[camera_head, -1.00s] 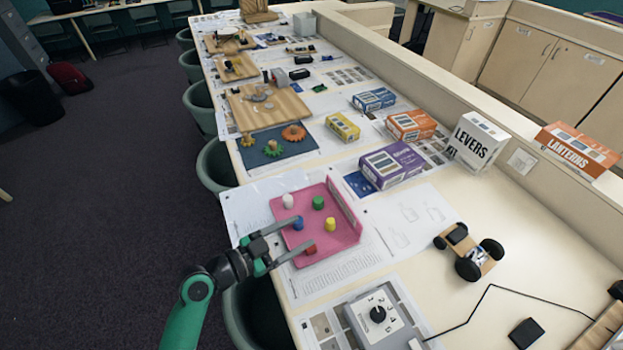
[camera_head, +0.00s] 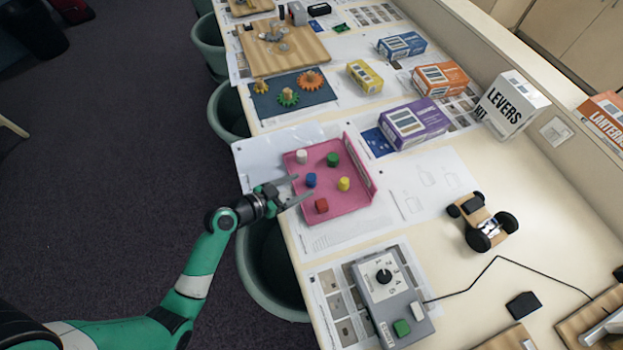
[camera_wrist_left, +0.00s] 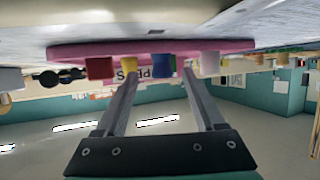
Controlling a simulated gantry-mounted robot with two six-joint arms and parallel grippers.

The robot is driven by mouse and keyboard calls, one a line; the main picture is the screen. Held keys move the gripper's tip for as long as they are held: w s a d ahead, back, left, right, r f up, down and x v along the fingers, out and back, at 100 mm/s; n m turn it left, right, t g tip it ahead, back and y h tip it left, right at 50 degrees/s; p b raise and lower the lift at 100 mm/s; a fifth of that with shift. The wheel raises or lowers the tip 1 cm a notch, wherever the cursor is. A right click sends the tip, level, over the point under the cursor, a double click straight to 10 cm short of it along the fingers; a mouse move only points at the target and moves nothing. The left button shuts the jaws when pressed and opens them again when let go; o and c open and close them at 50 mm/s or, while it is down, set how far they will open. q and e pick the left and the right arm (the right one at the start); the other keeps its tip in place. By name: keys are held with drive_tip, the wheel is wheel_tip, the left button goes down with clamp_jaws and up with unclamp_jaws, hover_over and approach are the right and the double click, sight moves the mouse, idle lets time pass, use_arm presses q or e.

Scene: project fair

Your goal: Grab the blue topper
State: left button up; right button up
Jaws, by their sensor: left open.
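The blue topper (camera_head: 311,180) stands upright in a shallow pink tray (camera_head: 346,208). White (camera_head: 302,156), green (camera_head: 333,159), yellow (camera_head: 343,184) and red (camera_head: 321,206) toppers stand around it. My left gripper (camera_head: 303,187) is open and empty at the tray's left edge, its fingers pointing at the blue topper. In the left wrist view, which is upside down, the blue topper (camera_wrist_left: 163,66) shows ahead, between the lines of the two fingers (camera_wrist_left: 160,80). I see no contact with it. My right gripper is not in view.
A grey dial box (camera_head: 378,277) sits on the table in front of the tray. A wooden car (camera_head: 483,222) stands to the right. A purple box (camera_head: 414,124) and a levers kit box (camera_head: 510,104) stand behind. Green bins (camera_head: 268,262) line the table's left edge.

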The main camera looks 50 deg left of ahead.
sight(311, 180)
use_arm(q)
drive_tip(key=shift+b+x, duration=0.45)
drive_tip(key=shift+x, duration=2.3)
drive_tip(key=shift+a, duration=0.1)
drive_tip(key=shift+c, duration=0.2)
clamp_jaws()
